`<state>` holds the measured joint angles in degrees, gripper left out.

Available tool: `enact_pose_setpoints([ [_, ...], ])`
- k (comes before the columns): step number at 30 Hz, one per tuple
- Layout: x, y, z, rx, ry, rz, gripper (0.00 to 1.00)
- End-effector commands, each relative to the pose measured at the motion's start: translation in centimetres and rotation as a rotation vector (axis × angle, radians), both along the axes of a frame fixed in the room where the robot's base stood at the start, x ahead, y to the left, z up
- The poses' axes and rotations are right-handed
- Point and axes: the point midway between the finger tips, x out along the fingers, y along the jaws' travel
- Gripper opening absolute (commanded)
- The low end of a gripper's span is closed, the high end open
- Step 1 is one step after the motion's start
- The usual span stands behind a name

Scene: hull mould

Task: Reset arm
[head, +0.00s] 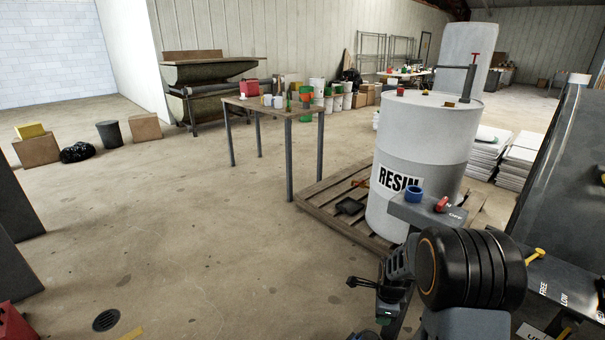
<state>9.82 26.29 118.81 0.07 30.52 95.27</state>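My gripper (362,283) shows small in the head view at the lower middle, pointing left above the bare concrete floor. Its dark fingers look empty, but they are too small to tell whether they are open or shut. My arm is folded at the lower right, with a thick black ribbed joint (470,268) in front of the pale drum's base. The gripper is to the left of this joint and apart from the drum and the pallet.
A drum marked RESIN (425,140) stands on a wooden pallet (325,208). A dark sloped panel (565,180) is at right. Floor at left centre is clear.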

Motion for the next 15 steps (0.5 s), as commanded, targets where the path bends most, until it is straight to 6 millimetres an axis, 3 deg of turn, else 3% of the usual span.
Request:
enact_pose_setpoints([
  [1,-0.5,0.7,6.5,-0.014,-0.026,0.132,0.40],
  [6,-3.8,3.1,19.7,-0.080,-0.081,0.626,0.40],
  [9,-6.4,4.4,26.6,-0.131,-0.109,0.920,0.40],
  [12,-9.1,5.4,32.0,-0.184,-0.130,1.185,0.40],
  [15,-11.5,6.2,36.0,-0.236,-0.147,1.405,0.40],
])
